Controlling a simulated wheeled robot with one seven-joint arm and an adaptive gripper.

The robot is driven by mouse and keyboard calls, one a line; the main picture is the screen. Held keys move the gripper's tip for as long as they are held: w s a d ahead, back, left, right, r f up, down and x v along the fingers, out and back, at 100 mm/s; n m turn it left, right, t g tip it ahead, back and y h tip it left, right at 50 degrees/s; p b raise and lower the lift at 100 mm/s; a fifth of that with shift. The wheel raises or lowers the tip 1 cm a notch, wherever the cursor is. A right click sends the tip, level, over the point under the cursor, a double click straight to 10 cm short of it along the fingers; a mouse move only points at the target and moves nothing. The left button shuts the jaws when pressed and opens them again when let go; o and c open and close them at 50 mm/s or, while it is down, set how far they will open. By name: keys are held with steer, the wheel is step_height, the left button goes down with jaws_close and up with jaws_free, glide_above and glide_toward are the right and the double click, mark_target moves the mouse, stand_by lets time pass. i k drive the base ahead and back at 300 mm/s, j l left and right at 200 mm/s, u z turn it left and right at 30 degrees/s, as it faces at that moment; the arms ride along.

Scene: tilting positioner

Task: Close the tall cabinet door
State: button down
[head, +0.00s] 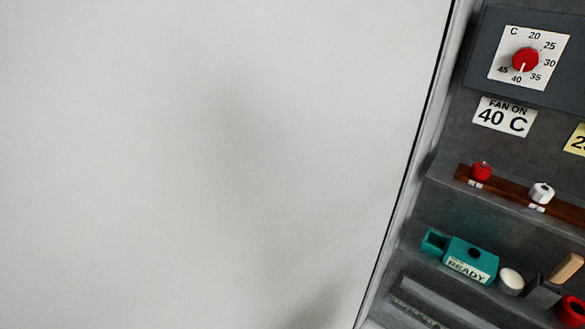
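A large pale, plain panel (200,150) fills the left and middle of the head view. It looks like the tall cabinet door seen from very close, but I cannot tell for sure. A dark line and a narrow pale strip (418,155) run along its slanting right edge. No handle or hinge shows. Right of this edge, the dark grey interior of the cabinet (445,140) is open to view. Soft shadows lie on the panel's middle and lower right. My gripper is not in view.
The interior holds a red dial (525,60) on a white scale, a "FAN ON 40 C" label (504,117), and a brown rail with a red knob (481,171) and a white knob (542,193). Below are a teal "READY" block (470,258) and small items on a shelf.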

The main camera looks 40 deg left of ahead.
mark_target(165, 163)
steer(key=k+l+u, duration=0.1)
steer(key=u, duration=0.25)
steer(key=k+u, duration=0.15)
steer(key=u, duration=0.2)
steer(key=k+u, duration=0.1)
steer(key=u, duration=2.75)
